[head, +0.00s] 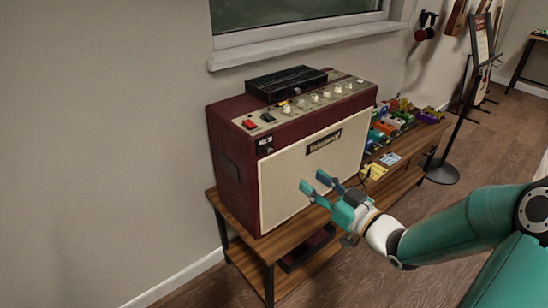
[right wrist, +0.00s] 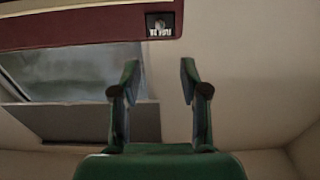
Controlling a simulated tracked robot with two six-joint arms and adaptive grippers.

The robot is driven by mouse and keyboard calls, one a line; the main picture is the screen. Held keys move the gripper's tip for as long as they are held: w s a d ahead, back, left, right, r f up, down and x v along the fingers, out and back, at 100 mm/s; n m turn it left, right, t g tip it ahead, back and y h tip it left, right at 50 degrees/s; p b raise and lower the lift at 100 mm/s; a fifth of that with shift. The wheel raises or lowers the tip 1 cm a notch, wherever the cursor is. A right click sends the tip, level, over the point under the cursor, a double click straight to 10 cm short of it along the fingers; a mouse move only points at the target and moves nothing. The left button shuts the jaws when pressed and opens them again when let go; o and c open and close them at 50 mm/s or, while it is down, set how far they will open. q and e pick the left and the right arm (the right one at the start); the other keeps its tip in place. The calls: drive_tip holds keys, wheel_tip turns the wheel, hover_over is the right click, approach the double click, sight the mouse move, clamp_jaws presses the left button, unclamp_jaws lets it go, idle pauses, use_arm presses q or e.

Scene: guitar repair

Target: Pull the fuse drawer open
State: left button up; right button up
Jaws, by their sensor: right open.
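The fuse drawer (head: 265,146) is a small dark plate with pale lettering on the upper left of the front of the dark red amplifier (head: 238,170). It looks flush with the front. In the right wrist view the drawer (right wrist: 160,25) shows upside down at the top, on the red band. My right gripper (head: 314,182) is open and empty in front of the cream grille cloth, to the right of and lower than the drawer in the head view. In the right wrist view its two fingers (right wrist: 159,72) are apart, lined up roughly below the drawer and not touching it. My left gripper is not in view.
The amplifier stands on a wooden bench (head: 283,235) with a lower shelf. A black box (head: 287,82) lies on its top, behind knobs and switches. Colourful pedals (head: 388,125) crowd the bench to the right. A window sill (head: 300,45) is behind.

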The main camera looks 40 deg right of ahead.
sight(272, 152)
drive_tip(key=w, duration=0.5)
drive_tip(key=w+p, duration=0.1)
drive_tip(key=w, duration=0.4)
drive_tip(key=w+a+p, duration=0.1)
drive_tip(key=w, duration=0.4)
drive_tip(key=shift+w+a, duration=0.1)
clamp_jaws()
